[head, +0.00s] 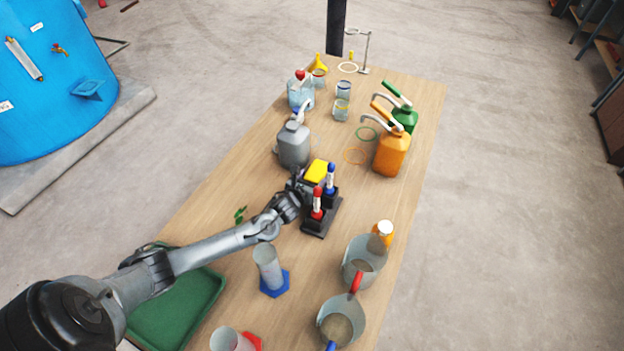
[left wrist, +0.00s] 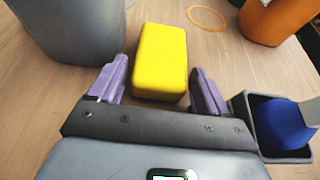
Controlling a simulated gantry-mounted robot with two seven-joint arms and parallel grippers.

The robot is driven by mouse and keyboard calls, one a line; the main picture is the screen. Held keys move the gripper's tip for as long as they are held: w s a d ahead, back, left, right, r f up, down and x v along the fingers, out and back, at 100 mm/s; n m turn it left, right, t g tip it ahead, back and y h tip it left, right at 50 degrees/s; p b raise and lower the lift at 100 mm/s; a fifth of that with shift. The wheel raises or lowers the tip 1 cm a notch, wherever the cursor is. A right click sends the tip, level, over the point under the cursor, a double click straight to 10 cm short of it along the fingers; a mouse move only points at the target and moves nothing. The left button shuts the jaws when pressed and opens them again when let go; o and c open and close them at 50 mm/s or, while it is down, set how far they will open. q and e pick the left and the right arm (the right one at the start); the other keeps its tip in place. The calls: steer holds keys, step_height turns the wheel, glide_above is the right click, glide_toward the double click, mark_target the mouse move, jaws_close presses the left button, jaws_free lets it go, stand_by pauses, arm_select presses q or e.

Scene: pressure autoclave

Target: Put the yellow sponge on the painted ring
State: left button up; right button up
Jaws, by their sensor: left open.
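The yellow sponge (head: 317,170) is a block on the wooden table, beside a dark pen stand (head: 322,229). It also shows in the left wrist view (left wrist: 160,58), lengthwise ahead of me. My left gripper (head: 299,184) is open around the sponge's near end, with purple fingertips (left wrist: 160,88) on either side and gaps visible. Three thin rings lie flat on the table: an orange one (head: 355,164), a green one (head: 367,141) and a pale one (head: 348,73) at the far end. The orange ring (left wrist: 207,31) looks empty. My right gripper is out of view.
A grey jug (head: 294,147) stands left of the sponge. An orange pump can (head: 391,155) and a green one (head: 407,118) stand right of the rings. The pen stand (left wrist: 283,152) is close to my right fingertip. Beakers and a green tray (head: 185,312) are nearer.

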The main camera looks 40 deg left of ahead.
arm_select(q)
steer(key=shift+v, duration=1.75)
